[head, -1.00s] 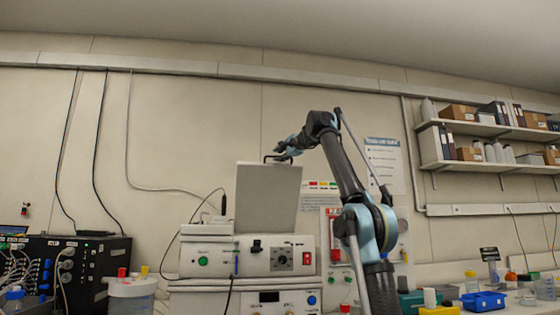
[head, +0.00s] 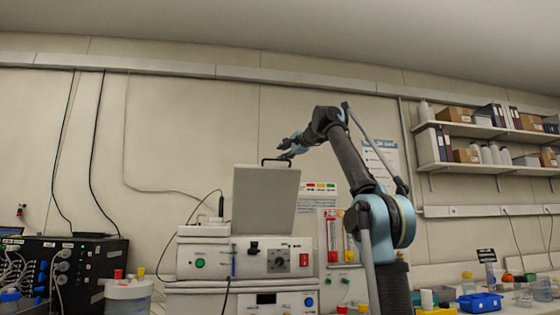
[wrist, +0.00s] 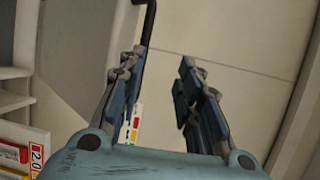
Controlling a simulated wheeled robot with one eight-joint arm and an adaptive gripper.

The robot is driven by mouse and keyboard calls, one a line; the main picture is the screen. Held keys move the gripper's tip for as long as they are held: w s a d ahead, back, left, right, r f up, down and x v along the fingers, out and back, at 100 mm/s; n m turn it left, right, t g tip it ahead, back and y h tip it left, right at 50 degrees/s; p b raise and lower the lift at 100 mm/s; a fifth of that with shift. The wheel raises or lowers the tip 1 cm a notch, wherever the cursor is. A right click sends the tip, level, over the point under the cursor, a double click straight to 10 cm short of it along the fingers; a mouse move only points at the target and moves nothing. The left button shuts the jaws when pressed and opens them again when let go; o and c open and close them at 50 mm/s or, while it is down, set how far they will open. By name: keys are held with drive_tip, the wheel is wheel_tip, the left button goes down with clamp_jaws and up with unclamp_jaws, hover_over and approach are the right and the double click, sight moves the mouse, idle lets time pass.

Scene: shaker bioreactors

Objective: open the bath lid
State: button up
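The bath lid (head: 266,200) is a pale grey panel standing raised, nearly upright, above the white bath unit (head: 206,258) in the head view. Its black handle (head: 265,162) is on the top edge. My gripper (head: 284,149) is at the right end of the handle in the head view. In the wrist view my gripper (wrist: 160,62) has its fingers spread with nothing between them. The dark handle (wrist: 149,18) passes beside the left finger, outside the gap, and whether they touch is unclear. The lid also shows at the wrist view's left (wrist: 75,55).
A black box with cables (head: 85,262) and a lidded jar (head: 129,292) stand left of the bath. A blue tray (head: 480,302) and small vessels lie on the bench at right. Shelves (head: 490,130) hang on the right wall. The wall above the lid is clear.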

drive_tip(key=v, duration=0.6)
drive_tip(key=shift+s+d+f, duration=0.1)
drive_tip(key=shift+d, duration=0.05)
idle(0.4)
